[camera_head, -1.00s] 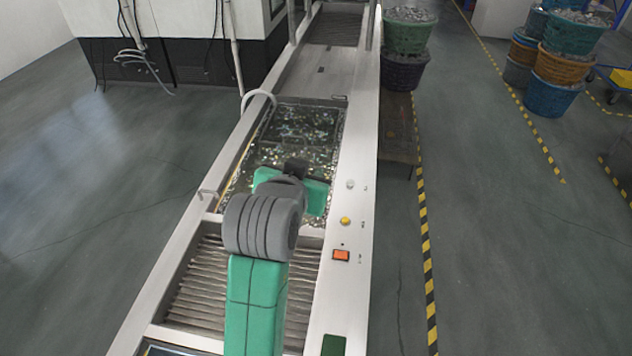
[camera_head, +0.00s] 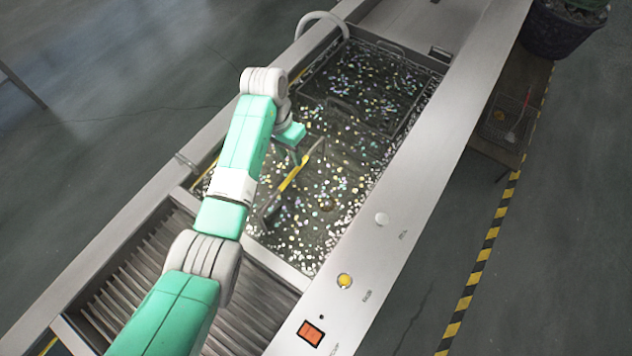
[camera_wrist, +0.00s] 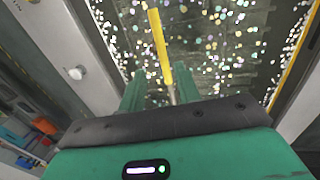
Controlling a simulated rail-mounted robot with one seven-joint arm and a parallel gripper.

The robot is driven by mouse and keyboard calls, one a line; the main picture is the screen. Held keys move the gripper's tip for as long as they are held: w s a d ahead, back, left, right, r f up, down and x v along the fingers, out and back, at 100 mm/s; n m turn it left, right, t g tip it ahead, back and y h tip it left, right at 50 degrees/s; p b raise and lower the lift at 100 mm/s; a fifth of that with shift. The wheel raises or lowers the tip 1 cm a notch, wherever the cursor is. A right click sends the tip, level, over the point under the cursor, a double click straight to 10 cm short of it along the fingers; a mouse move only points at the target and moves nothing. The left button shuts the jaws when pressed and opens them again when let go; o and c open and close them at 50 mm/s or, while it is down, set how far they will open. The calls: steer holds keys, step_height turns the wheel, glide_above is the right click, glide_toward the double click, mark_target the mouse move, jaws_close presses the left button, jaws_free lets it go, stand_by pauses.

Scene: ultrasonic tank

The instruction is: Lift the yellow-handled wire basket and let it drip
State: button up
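The yellow-handled wire basket sits in the tank (camera_head: 345,215); its mesh is hard to make out among the glinting specks. One yellow handle (camera_head: 293,178) shows as a slanted bar in the head view and as an upright bar in the wrist view (camera_wrist: 159,42). A second yellow bar (camera_wrist: 289,62) shows at the right of the wrist view. My gripper (camera_head: 300,154) is over the tank, close to the handle. In the wrist view, my gripper (camera_wrist: 159,88) has its two green fingers apart, with the handle between or just beyond them. Contact cannot be told.
A dark-handled wire basket (camera_head: 345,106) lies farther back in the tank. A curved pipe (camera_head: 322,15) rises at the tank's rear left corner. A control ledge with a yellow button (camera_head: 344,281) and an orange switch (camera_head: 311,332) runs along the right. A ribbed drain surface (camera_head: 150,285) lies in front.

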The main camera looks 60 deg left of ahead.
mark_target(292, 173)
steer(key=f, duration=0.2)
steer(key=d+f+b, duration=0.1)
steer(key=f, duration=0.5)
steer(key=shift+s+d, duration=0.2)
steer(key=shift+r, duration=0.15)
jaws_close()
